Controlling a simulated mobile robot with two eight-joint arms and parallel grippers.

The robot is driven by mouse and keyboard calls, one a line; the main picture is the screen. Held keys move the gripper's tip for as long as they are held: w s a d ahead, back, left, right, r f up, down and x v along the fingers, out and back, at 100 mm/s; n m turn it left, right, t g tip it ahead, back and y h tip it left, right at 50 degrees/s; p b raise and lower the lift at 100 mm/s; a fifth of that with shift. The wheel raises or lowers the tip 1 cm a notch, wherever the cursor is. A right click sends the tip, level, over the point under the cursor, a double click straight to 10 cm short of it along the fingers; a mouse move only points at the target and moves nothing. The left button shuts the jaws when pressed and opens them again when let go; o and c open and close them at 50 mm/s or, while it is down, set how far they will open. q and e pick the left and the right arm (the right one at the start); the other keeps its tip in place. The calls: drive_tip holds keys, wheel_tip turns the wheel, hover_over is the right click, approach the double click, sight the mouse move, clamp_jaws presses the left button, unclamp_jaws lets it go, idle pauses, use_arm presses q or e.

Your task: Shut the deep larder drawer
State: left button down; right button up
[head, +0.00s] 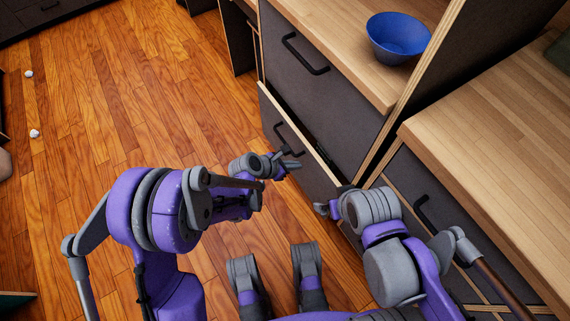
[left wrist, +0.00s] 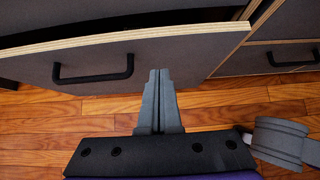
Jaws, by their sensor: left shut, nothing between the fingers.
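The deep larder drawer (head: 313,178) is the lower, dark-fronted drawer with a pale wooden edge and a black bar handle. It stands a little way out of its cabinet, with a narrow dark gap behind its front. In the left wrist view the drawer front (left wrist: 200,60) spans the top, handle left of the fingers. My left gripper (head: 291,160) is shut and empty, its fingertips close to the drawer front; I cannot tell whether they touch. They also show in the left wrist view (left wrist: 159,75). My right gripper (head: 323,208) is near the drawer's right end; its finger opening is unclear.
A closed upper drawer (head: 320,75) lies above, under a wooden counter (head: 350,60) with a blue bowl (head: 398,38). Another counter (head: 490,140) with drawers stands at right. Two small white objects lie on the open wooden floor (head: 110,110) at left.

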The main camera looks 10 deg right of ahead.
sight(314, 159)
use_arm(q)
drive_tip(key=d, duration=0.1)
drive_tip(key=w+d, duration=0.1)
drive_tip(key=d+f, duration=0.1)
drive_tip(key=shift+w+d+b, duration=0.15)
drive_tip(key=shift+d+b, duration=0.15)
drive_tip(key=shift+w+d, duration=0.25)
drive_tip(key=shift+d, duration=0.3)
